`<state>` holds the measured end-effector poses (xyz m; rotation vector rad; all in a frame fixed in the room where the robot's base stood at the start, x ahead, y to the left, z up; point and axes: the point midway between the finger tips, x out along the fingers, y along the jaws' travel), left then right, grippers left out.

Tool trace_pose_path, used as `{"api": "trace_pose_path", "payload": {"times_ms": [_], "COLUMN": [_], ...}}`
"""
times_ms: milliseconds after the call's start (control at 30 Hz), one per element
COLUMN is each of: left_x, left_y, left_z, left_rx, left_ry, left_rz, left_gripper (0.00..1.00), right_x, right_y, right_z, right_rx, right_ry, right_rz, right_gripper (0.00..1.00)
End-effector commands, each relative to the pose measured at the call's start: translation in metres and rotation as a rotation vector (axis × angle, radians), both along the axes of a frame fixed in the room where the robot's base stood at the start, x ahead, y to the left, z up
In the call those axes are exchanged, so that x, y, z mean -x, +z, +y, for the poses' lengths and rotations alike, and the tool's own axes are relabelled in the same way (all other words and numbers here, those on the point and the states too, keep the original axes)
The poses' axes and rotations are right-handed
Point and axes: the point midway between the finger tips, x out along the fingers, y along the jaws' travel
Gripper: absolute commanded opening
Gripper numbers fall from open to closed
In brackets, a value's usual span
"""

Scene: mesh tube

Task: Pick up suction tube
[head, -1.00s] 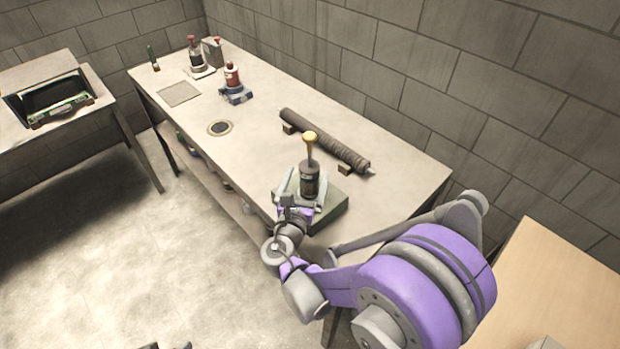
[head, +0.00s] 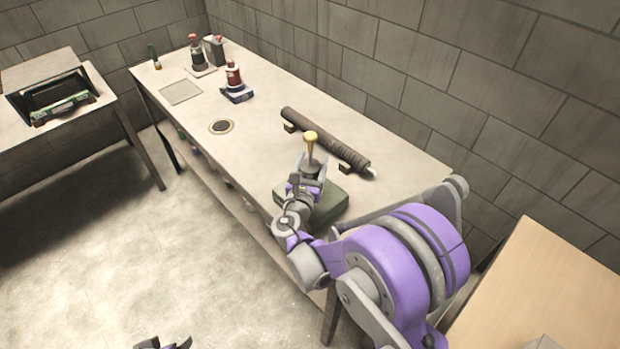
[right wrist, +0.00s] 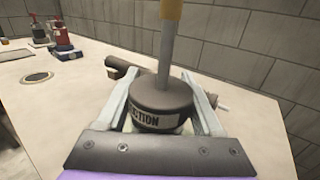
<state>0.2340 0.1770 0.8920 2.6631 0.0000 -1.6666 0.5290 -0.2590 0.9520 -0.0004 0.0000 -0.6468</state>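The suction tube (head: 311,140) stands upright on a dark green box on the workbench. It has a dark cylindrical body, a thin stem and a yellow top. In the right wrist view the body (right wrist: 160,98) carries a label ending in "CTION", and the top is cut off by the upper edge. My right gripper (head: 312,168) is open, with one finger on each side of the body. The wrist view shows the fingers (right wrist: 158,85) straddling it; contact is unclear. My left gripper (head: 165,343) shows only partly at the bottom edge.
A long dark ribbed tube (head: 325,140) lies on small supports behind the suction tube. The green box (head: 330,207) is near the workbench's (head: 260,110) right end. Red-capped bottles (head: 234,76) stand farther left. A round inset (head: 221,127) lies in the bench top.

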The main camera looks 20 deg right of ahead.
Motion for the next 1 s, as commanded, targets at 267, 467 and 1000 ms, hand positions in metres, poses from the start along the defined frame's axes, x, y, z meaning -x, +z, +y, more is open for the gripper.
{"api": "trace_pose_path", "payload": {"times_ms": [267,467,1000], "left_x": [0.0,0.0,-0.003], "left_y": [0.0,0.0,0.013], "left_z": [0.0,0.0,0.0], "left_rx": [0.0,0.0,0.0], "left_ry": [0.0,0.0,0.0], "left_rz": [0.0,0.0,-0.006], "left_gripper": [0.71,0.71,0.71], "right_x": [0.0,0.0,0.0], "right_y": [0.0,0.0,0.08], "right_z": [0.0,0.0,0.0], "right_rx": [0.0,0.0,-0.001], "right_ry": [0.0,0.0,0.0], "right_rz": [0.0,0.0,-0.001], "right_gripper": [0.1,0.02,0.01]}}
